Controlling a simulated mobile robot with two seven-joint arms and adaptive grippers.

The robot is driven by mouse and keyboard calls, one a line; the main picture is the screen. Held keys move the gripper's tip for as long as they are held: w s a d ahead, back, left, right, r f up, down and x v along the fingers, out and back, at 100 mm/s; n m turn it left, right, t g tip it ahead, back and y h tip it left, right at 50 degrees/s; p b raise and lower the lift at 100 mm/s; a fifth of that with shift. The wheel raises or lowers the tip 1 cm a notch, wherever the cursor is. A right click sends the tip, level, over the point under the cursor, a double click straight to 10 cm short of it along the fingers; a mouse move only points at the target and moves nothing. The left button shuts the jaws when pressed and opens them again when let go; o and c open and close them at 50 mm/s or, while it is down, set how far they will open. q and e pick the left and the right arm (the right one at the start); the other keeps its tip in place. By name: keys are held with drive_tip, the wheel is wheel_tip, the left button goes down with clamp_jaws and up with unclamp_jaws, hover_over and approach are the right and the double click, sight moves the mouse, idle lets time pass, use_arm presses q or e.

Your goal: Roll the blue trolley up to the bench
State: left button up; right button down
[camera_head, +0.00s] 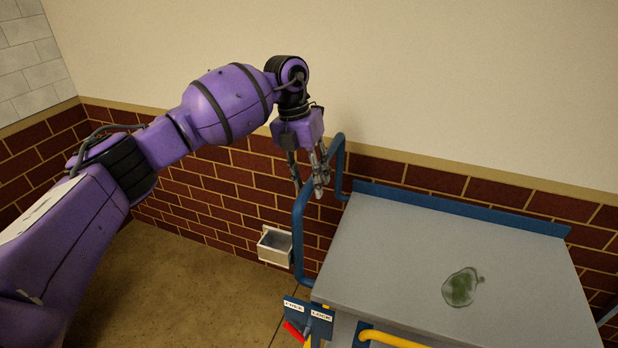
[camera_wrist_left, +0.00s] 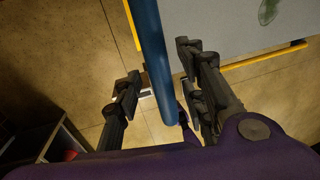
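The blue trolley has a grey top (camera_head: 400,260) with a blue rim at its far side. A blue tube handle (camera_head: 299,235) stands out from its left side. My left gripper (camera_head: 308,188) points down at the handle's upper part. In the left wrist view, its fingers (camera_wrist_left: 160,92) are apart, with the blue handle (camera_wrist_left: 152,45) running between them and gaps on both sides. A red lever (camera_head: 293,332) sits under the FREE label (camera_head: 293,306), beside the LOCK label (camera_head: 321,315). The bench and my right gripper are not in view.
A green translucent patch or item (camera_head: 460,287) lies on the trolley top. A yellow rail (camera_head: 390,340) runs along the near side. A brick wall (camera_head: 200,190) stands close behind, with a small metal box (camera_head: 275,247) on it. Open floor (camera_head: 180,290) lies left.

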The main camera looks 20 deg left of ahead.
use_arm(q)
clamp_jaws()
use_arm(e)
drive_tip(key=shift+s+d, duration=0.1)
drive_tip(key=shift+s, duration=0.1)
use_arm(q)
drive_tip(key=shift+d, duration=0.1)
